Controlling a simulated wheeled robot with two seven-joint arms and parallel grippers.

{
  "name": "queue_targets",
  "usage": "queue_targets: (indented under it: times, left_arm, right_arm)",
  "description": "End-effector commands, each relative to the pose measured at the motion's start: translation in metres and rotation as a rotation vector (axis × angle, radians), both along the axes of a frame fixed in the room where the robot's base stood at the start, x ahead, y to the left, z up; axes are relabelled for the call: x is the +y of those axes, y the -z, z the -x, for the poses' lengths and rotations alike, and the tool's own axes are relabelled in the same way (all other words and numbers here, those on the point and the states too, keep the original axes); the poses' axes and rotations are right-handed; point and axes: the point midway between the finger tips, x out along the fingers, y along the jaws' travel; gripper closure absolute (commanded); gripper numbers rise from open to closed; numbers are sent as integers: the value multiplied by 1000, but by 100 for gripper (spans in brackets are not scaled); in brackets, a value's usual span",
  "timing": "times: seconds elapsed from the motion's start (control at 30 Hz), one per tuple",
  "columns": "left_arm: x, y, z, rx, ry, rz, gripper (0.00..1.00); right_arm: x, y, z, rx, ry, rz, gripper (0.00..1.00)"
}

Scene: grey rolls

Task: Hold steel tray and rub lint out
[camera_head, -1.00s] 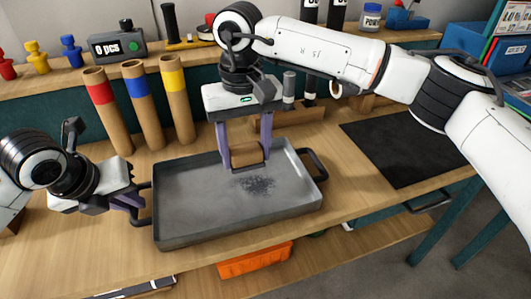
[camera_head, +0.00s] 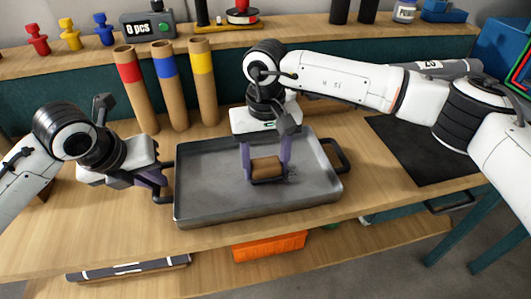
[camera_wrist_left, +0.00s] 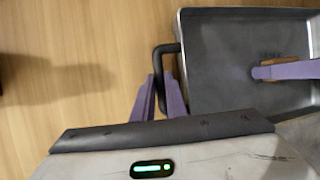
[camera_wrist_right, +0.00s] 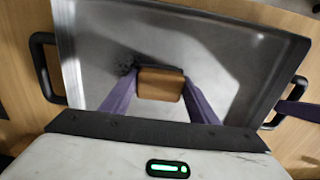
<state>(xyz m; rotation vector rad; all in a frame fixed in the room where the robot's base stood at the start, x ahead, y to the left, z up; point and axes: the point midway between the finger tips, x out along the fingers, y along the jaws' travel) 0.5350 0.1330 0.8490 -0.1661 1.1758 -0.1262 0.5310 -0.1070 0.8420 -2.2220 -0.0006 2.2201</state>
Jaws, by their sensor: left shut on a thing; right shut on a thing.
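The grey steel tray (camera_head: 210,193) lies on the wooden bench with a black handle at each end. My left gripper (camera_head: 158,184) is shut on the tray's left handle; the handle also shows between its fingers in the left wrist view (camera_wrist_left: 160,62). My right gripper (camera_head: 266,172) is shut on a brown block (camera_head: 266,168) low over the tray floor, right of the middle. The block's underside is hidden. A small dark lint patch (camera_wrist_right: 126,65) shows beside the block in the right wrist view. The block may cover part of it.
Tubes with red (camera_head: 129,72), blue and yellow bands stand behind the tray. A black mat (camera_head: 425,150) lies to the right. An orange bin (camera_head: 270,246) sits below the bench's front edge. A counter box (camera_head: 148,25) stands on the back shelf.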

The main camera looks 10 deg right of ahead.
Motion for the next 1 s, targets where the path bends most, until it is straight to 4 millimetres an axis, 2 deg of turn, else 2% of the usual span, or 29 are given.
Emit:
queue_targets:
  times: [0.07, 0.5, 1.0]
  left_arm:
    - [0, -1, 0, -2, 0, 2, 100]
    - [0, -1, -1, -2, 0, 2, 100]
    - [0, -1, -1, -3, 0, 2, 100]
  right_arm:
    - [-10, 1, 0, 1, 4, 1, 67]
    - [-47, 1, 1, 1, 1, 1, 67]
    - [3, 1, 0, 2, -2, 0, 67]
